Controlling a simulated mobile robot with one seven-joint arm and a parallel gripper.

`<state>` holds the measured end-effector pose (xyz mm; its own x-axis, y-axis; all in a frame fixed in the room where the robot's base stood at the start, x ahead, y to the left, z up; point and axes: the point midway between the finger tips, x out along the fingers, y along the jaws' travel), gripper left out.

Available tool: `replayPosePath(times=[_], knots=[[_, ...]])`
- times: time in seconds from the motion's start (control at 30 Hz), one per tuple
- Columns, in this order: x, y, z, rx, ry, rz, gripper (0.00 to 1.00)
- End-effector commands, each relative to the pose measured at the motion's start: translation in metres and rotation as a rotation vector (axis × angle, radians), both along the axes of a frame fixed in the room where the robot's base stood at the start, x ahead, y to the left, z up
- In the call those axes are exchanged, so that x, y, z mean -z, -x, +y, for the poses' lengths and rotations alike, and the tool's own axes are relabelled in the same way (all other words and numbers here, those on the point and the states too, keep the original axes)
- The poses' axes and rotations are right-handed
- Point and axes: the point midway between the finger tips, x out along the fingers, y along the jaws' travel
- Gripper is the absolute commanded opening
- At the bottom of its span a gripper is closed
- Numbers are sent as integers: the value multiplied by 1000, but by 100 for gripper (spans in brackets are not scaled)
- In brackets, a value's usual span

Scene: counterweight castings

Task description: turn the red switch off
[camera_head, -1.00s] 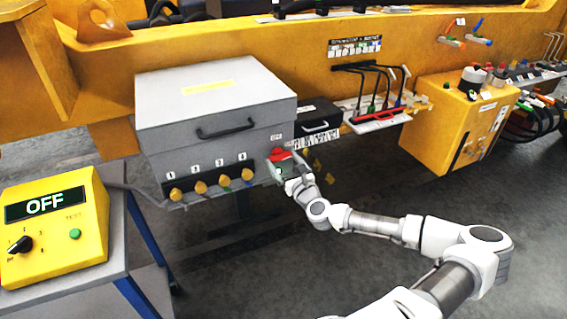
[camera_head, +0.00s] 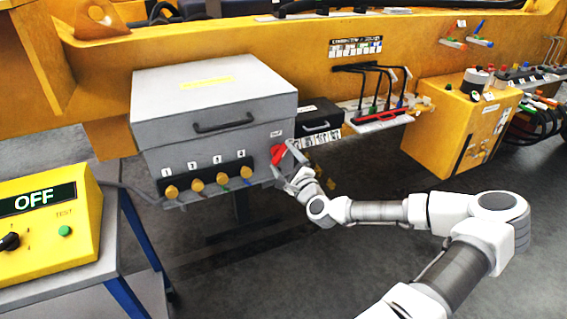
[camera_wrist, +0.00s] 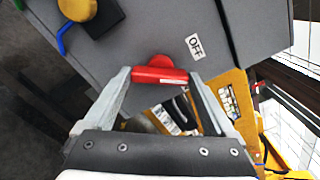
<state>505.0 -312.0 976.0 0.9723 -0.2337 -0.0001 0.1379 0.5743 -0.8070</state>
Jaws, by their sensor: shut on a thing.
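The red switch (camera_head: 278,154) sits at the right end of the grey box's front face. In the head view its handle stands steeply tilted. My gripper (camera_head: 287,160) is at the switch, with its fingers turned to a steep slant. In the wrist view the red switch (camera_wrist: 160,75) spans the gap between my two fingertips (camera_wrist: 156,79), and the gripper is shut on it. A white "OFF" label (camera_wrist: 194,46) is on the grey face beside the switch. The handle lies crosswise between the fingers.
The grey box (camera_head: 213,113) has a row of yellow knobs (camera_head: 196,186) left of the switch. A black case (camera_head: 318,122) stands close on the right. A yellow tester (camera_head: 45,225) reading "OFF" stands on a cart at left. Open floor lies below.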

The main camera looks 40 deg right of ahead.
Motion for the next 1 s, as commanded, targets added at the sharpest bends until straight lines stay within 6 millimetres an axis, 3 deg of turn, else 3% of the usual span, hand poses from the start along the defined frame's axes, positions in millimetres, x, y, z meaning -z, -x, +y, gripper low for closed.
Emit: replayPosePath(times=[0.5,1.0], knots=[[1,0,1,-1,439,106,34],[1,0,1,-1,622,150,34]])
